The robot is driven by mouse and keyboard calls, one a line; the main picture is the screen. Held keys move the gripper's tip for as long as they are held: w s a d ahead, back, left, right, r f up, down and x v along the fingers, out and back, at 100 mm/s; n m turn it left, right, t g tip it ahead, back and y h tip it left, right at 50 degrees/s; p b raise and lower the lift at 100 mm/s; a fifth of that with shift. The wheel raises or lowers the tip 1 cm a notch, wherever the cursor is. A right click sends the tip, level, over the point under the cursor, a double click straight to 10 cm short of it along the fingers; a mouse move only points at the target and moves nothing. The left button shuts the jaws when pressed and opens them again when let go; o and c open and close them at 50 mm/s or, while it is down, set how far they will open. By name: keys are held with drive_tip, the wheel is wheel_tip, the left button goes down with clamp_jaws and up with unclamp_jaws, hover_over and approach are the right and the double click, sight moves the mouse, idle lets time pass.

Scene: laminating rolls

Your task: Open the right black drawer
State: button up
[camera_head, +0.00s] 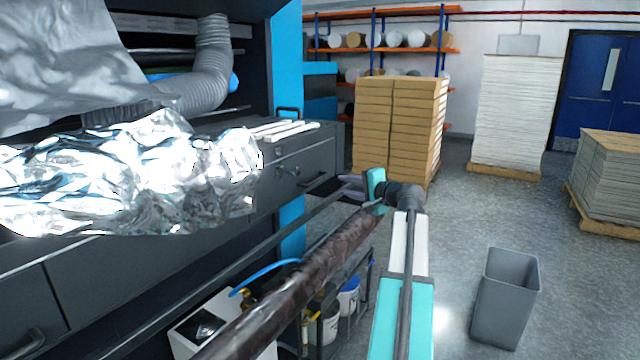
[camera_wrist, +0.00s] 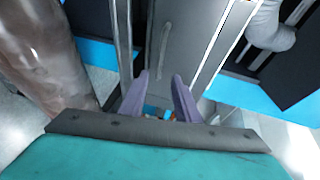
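The right black drawer (camera_head: 318,160) is in the dark machine cabinet at the centre of the head view. Its front looks flush with the cabinet, with a dark bar handle (camera_head: 313,181) low on it. My gripper (camera_head: 347,185) is just right of the handle in the head view, with its purple fingers pointing toward the drawer front. In the wrist view, the two fingers (camera_wrist: 161,76) stand apart with nothing seen between them. A grey front (camera_wrist: 178,45) with a slim handle (camera_wrist: 165,43) lies beyond the fingertips, apparently clear of them.
A dark roll (camera_head: 300,285) and a rail run diagonally beside my arm. Crumpled foil (camera_head: 130,175) hangs at left. A low cart with buckets (camera_head: 325,322) stands beneath. A grey bin (camera_head: 506,300) and stacked boxes (camera_head: 385,128) stand on the floor. Floor at right is mostly free.

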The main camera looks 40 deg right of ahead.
sight(320, 180)
drive_tip(key=p+x, duration=0.2)
drive_tip(key=x, duration=1.1)
drive_tip(key=shift+w+f, duration=0.1)
drive_tip(key=shift+w, duration=0.3)
